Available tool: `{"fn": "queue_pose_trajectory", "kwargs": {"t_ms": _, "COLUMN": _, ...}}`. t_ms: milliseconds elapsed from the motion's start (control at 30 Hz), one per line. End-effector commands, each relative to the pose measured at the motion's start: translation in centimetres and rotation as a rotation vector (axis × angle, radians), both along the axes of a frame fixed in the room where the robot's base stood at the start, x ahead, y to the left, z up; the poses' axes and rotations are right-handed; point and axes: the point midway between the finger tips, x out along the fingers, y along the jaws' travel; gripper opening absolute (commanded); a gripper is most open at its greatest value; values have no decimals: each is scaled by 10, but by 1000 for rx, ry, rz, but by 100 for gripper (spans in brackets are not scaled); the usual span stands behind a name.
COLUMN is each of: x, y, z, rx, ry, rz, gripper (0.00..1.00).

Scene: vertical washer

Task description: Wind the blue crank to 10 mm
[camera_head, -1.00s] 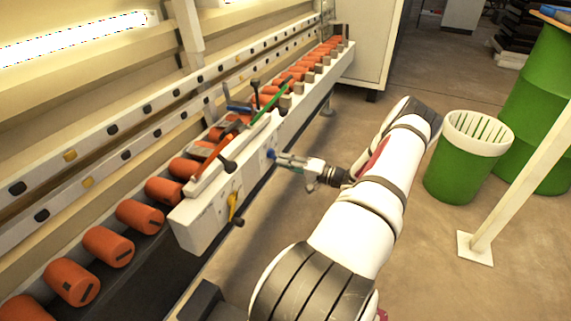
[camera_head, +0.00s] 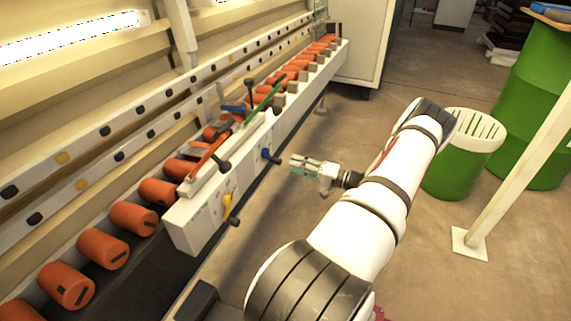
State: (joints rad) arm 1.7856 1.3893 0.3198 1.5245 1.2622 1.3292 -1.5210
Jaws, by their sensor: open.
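The blue crank (camera_head: 268,154) sticks out from the front face of the white rail housing (camera_head: 190,225), right of the yellow crank (camera_head: 228,204). A dark handle shows at its lower right end. My gripper (camera_head: 293,167) is open and empty, to the right of the blue crank and pointing left at it. A small gap shows between the fingertips and the crank. Any millimetre scale or reading is too small to make out.
Orange rollers (camera_head: 132,218) line the conveyor behind the housing. A green bin with a white rim (camera_head: 455,165) and a pale post (camera_head: 505,185) stand at right. The floor between is clear.

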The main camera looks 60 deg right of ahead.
Motion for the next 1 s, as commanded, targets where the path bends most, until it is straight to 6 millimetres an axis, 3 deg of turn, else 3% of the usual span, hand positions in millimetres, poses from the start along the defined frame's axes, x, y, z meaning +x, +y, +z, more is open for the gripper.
{"fn": "queue_pose_trajectory", "kwargs": {"t_ms": 100, "x": -23, "y": -3, "z": 0, "rx": -1, "ry": 0, "rz": -2, "gripper": 41}}
{"fn": "queue_pose_trajectory", "kwargs": {"t_ms": 333, "x": -49, "y": -4, "z": 0, "rx": 0, "ry": 0, "rz": 0, "gripper": 41}}
{"fn": "queue_pose_trajectory", "kwargs": {"t_ms": 1000, "x": -53, "y": -4, "z": 0, "rx": 0, "ry": 0, "rz": 1, "gripper": 41}}
